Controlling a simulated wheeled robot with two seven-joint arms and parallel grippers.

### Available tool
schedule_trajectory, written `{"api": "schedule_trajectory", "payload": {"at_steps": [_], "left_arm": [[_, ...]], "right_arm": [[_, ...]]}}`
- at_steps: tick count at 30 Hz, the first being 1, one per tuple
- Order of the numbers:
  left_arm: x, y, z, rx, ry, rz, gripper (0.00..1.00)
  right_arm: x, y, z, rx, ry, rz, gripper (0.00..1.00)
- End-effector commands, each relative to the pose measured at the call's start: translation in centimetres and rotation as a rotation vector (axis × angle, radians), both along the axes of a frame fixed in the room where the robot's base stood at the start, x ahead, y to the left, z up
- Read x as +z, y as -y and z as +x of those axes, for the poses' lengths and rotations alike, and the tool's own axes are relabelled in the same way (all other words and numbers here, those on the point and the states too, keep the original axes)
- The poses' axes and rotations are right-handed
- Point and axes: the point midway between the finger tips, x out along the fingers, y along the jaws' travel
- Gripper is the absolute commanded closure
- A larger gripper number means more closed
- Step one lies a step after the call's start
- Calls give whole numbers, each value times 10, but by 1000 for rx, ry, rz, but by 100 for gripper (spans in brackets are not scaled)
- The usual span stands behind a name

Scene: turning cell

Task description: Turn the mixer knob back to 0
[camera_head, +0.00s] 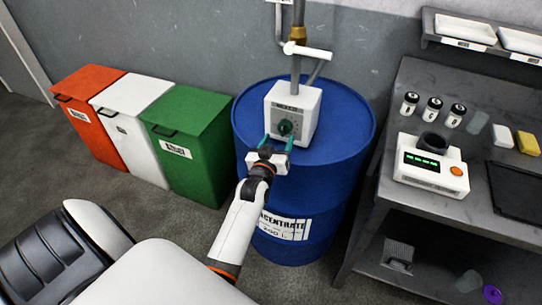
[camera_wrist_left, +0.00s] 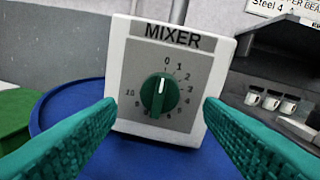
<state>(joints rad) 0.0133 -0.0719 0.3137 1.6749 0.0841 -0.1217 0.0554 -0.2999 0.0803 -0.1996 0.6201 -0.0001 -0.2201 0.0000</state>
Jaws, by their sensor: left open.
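The mixer (camera_head: 301,102) is a white box with a grey dial face, standing on top of a blue drum (camera_head: 335,143). Its green round knob (camera_head: 285,127) faces me; it also shows in the left wrist view (camera_wrist_left: 159,95). The white mark on the knob points up, towards the 0 of the printed scale. My left gripper (camera_head: 278,145) has green fingers and is open. In the left wrist view its fingertips (camera_wrist_left: 159,104) are wide apart, one on each side of the knob, with clear gaps to it. Nothing is between the fingers' pads. My right gripper is not in view.
Pipes (camera_head: 296,50) rise behind the mixer. Red (camera_head: 88,78), white (camera_head: 130,98) and green (camera_head: 187,110) bins stand left of the drum. A grey bench (camera_head: 400,215) on the right bears a scale (camera_head: 430,168) and several small jars.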

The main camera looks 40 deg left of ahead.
Motion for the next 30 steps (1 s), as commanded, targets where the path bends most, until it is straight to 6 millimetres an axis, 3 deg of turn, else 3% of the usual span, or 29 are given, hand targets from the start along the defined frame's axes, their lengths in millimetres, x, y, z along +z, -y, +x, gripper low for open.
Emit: {"api": "schedule_trajectory", "payload": {"at_steps": [6,12,30], "left_arm": [[-2,14,-45,0,-2,-2,38],[1,21,-66,0,-1,-1,38],[1,22,-70,0,-1,0,38]], "right_arm": [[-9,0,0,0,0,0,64],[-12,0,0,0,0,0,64],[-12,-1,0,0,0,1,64]]}}
